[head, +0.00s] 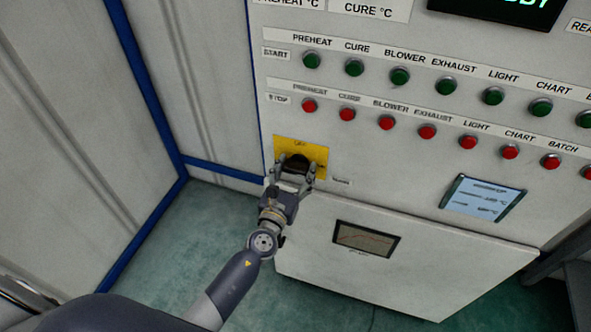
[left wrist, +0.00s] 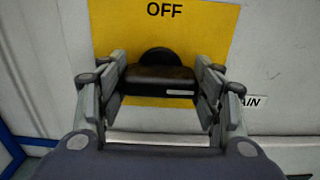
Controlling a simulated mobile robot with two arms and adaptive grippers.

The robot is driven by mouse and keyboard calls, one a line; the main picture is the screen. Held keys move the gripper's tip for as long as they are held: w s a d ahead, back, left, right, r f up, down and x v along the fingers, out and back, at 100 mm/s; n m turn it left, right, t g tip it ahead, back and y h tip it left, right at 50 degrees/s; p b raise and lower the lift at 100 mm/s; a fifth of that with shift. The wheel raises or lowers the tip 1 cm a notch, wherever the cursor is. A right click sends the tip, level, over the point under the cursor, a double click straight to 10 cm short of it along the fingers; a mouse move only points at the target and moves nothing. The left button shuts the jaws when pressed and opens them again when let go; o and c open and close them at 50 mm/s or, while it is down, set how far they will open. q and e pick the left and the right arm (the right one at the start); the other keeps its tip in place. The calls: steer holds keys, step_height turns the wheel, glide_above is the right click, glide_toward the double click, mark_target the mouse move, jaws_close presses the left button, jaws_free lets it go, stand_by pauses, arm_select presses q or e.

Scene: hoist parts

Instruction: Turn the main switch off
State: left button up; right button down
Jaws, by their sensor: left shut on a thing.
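The main switch is a dark knob (head: 296,160) on a yellow plate (head: 316,153) at the lower left of the control panel. My left gripper (head: 295,172) is shut on the knob, with one finger at each side. In the left wrist view the knob (left wrist: 158,76) sits between the fingers, its bar lying level, with a white mark on its right half. The word OFF shows on the plate (left wrist: 205,30) above the knob. The fingers hide the plate's lower sides. My right gripper is not in view.
Rows of green start buttons (head: 400,76) and red stop buttons (head: 387,122) run across the panel above and right of the switch. A small screen (head: 482,198) and a chart window (head: 366,239) lie lower right. A pale wall with blue edging stands left.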

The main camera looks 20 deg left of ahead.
arm_select(q)
steer(key=shift+n, duration=0.3)
steer(key=shift+b, duration=0.3)
steer(key=shift+f+n+b, duration=0.1)
steer(key=shift+n+b, duration=0.2)
steer(key=shift+n, duration=0.7)
steer(key=n+b, duration=0.2)
steer(key=n, duration=0.4)
steer(key=n+b, duration=0.1)
steer(key=n, duration=0.3)
steer(key=shift+n, duration=0.4)
steer(key=shift+n+b, duration=0.5)
steer(key=shift+n, duration=1.8)
steer(key=o, duration=1.1)
steer(key=shift+c, duration=0.2)
steer(key=shift+s, duration=0.1)
